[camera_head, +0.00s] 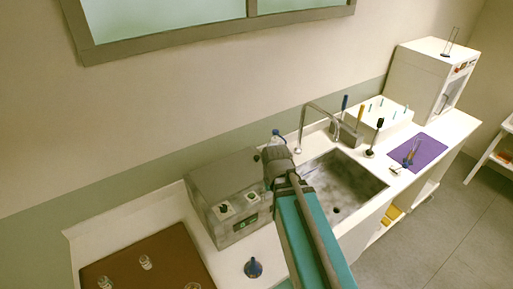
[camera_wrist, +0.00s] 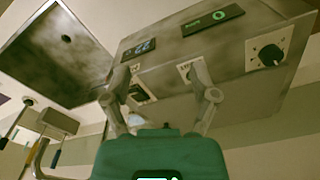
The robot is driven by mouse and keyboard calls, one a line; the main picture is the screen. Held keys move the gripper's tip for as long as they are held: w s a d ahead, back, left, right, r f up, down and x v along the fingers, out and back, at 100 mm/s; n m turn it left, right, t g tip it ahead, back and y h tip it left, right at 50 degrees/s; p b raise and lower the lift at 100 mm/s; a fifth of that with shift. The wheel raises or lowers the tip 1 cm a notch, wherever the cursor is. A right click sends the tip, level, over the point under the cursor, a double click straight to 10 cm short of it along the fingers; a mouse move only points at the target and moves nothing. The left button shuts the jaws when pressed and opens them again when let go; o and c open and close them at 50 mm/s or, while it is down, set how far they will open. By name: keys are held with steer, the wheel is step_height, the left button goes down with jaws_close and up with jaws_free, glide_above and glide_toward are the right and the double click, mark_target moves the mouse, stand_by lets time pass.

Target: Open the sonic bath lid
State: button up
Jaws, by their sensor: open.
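The sonic bath (camera_head: 240,228) is a grey metal box on the counter left of the sink, with knobs and a small display on its front. Its lid (camera_head: 222,172) lies flat on top and looks shut. My gripper (camera_head: 273,158) is at the bath's right edge in the head view, and my arm hides part of that side. In the wrist view, the bath's control panel (camera_wrist: 205,45) appears upside down, beyond my gripper (camera_wrist: 160,75).
The sink (camera_head: 345,180) with its tap (camera_head: 318,107) is just right of my arm. A brown mat (camera_head: 150,262) with small glass pieces is at the left. A dark blue funnel-like thing (camera_head: 253,268) stands in front of the bath.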

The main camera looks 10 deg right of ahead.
step_height(320, 180, up, 5)
steer(key=w+p, duration=0.2)
steer(key=p, duration=0.2)
step_height(320, 180, up, 3)
steer(key=m+p, duration=0.3)
steer(key=m, duration=0.6)
glide_above(257, 156)
steer(key=shift+s+a+g, duration=0.1)
steer(key=shift+g, duration=0.2)
steer(key=shift+f, duration=0.15)
step_height(257, 156, down, 13)
steer(key=b, duration=1.4)
steer(key=shift+f, duration=0.2)
jaws_close()
